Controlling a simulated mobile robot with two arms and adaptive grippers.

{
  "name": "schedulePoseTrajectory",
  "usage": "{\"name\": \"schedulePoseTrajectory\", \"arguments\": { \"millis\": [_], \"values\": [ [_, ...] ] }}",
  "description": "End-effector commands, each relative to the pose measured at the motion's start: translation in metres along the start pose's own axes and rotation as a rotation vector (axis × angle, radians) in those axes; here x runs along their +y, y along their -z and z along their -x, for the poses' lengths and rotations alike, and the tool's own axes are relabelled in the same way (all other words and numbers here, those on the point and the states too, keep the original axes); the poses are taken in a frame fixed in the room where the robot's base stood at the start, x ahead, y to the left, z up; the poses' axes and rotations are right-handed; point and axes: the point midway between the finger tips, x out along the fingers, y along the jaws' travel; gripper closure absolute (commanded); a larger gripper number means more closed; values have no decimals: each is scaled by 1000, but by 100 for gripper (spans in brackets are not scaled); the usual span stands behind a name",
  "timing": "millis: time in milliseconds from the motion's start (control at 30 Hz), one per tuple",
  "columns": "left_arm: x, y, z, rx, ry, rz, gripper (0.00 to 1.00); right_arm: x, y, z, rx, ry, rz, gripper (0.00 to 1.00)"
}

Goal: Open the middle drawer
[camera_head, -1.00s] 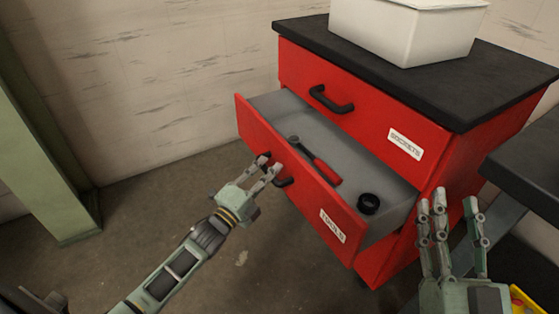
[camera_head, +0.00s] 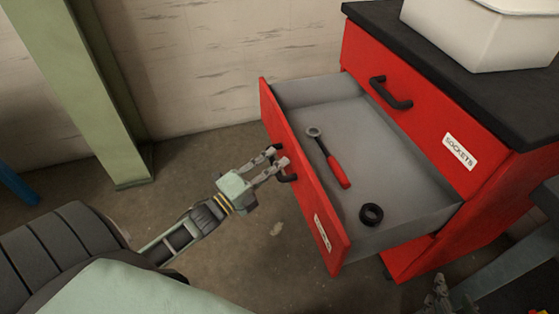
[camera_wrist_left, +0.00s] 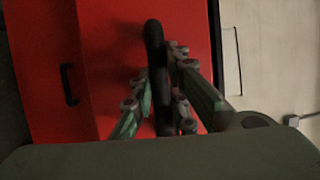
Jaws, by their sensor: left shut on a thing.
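The middle drawer (camera_head: 300,170), red with a grey inside, stands pulled well out of the red cabinet (camera_head: 440,240). A tool with a red handle (camera_head: 336,170) and a black ring (camera_head: 371,214) lie in it. My left gripper (camera_head: 281,163) is shut on the black drawer handle (camera_head: 288,178). In the left wrist view its fingers lie on both sides of the handle (camera_wrist_left: 153,50).
The closed top drawer, labelled SOCKETS (camera_head: 460,151), is above. A white bin (camera_head: 470,40) stands on the black cabinet top. A green post (camera_head: 85,90) stands at the left. The floor before the drawer is clear.

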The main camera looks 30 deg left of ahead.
Motion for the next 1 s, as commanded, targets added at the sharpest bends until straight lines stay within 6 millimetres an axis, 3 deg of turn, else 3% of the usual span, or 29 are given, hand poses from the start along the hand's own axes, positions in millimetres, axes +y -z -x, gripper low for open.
{"name": "schedulePoseTrajectory", "arguments": {
  "millis": [300,333,533,867,1000],
  "values": [
    [2,0,1,-1,-5,6,100,0,-1,0,-2,-1,0,60],
    [2,0,1,-1,-5,6,84,0,-1,0,-2,-1,0,60],
    [1,0,1,0,-3,3,66,0,0,0,-1,-1,0,60],
    [0,0,2,0,-1,1,66,-1,0,0,-1,2,0,60],
    [1,0,16,0,-3,1,66,0,0,0,-1,1,0,60]
  ]
}}
